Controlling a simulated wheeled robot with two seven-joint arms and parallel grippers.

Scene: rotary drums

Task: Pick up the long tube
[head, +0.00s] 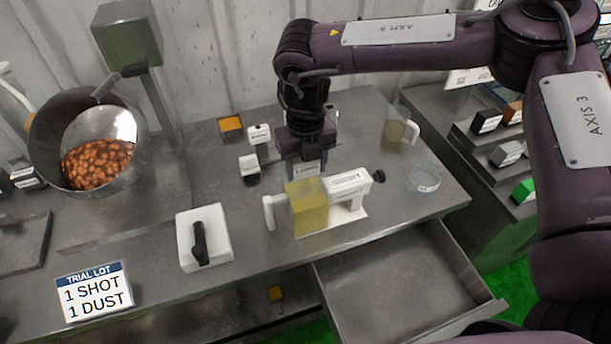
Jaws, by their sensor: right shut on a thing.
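I cannot pick out a long tube for certain. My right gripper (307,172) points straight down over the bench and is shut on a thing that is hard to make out. A small pale labelled piece (305,169) shows at its fingers. Right below is a see-through yellow container (309,207) with a white handle at its left. I cannot tell whether the fingers touch it. A white labelled device (349,184) with a black knob stands just right of it, partly behind. My left gripper is out of view.
The steel bench (205,160) carries a drum (85,140) of brown pieces, a white box with a black lever (203,238), a glass dish (424,178) and a clear jug (398,131). An open drawer (405,280) juts out in front. Shelves (470,150) stand right.

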